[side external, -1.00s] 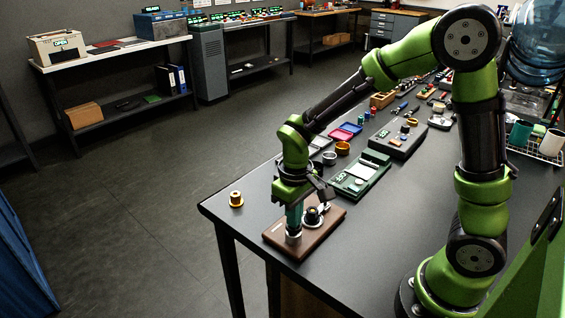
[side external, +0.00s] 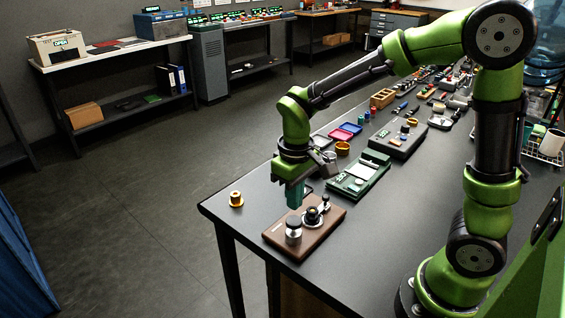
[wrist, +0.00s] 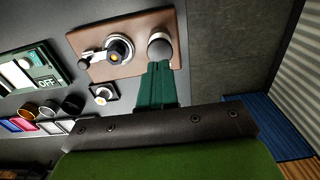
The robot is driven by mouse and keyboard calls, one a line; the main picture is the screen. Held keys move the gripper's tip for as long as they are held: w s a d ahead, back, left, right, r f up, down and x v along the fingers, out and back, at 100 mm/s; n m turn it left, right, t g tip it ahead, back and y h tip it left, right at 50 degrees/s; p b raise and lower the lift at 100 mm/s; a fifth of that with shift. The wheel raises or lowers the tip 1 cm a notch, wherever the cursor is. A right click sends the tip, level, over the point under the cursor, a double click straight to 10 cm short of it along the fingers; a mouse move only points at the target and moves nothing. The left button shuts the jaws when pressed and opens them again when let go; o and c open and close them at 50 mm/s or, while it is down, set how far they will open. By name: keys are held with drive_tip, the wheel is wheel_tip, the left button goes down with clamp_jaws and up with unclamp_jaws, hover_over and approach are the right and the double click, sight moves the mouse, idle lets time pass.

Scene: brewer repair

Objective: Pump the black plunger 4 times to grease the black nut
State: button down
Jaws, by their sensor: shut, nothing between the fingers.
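The black plunger (side external: 293,222) stands upright on a pale metal base at the near left of the brown board (side external: 330,224). The black nut (side external: 311,214) sits on a round metal fitting behind and right of it on the same board. In the wrist view the plunger (wrist: 160,44) is just past my fingertips, and the nut (wrist: 118,54) is to its left. My gripper (side external: 294,205) has green fingers, shut and empty. It points down above the board, apart from the plunger. In the wrist view, the fingers (wrist: 158,66) overlap the plunger's lower edge.
A brass-coloured flanged part (side external: 236,199) lies left of the board near the table edge. A green device (side external: 360,176) stands behind the board, with small cups and trays beyond. The table's front edge is close to the board.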

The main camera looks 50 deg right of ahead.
sight(294, 220)
drive_tip(key=shift+r, duration=0.15)
wheel_tip(294, 220, up, 6)
drive_tip(key=shift+f, duration=0.1)
idle(0.6)
idle(0.6)
drive_tip(key=shift+f, duration=4.3)
drive_tip(key=shift+f, duration=0.25)
drive_tip(key=shift+f, duration=1.15)
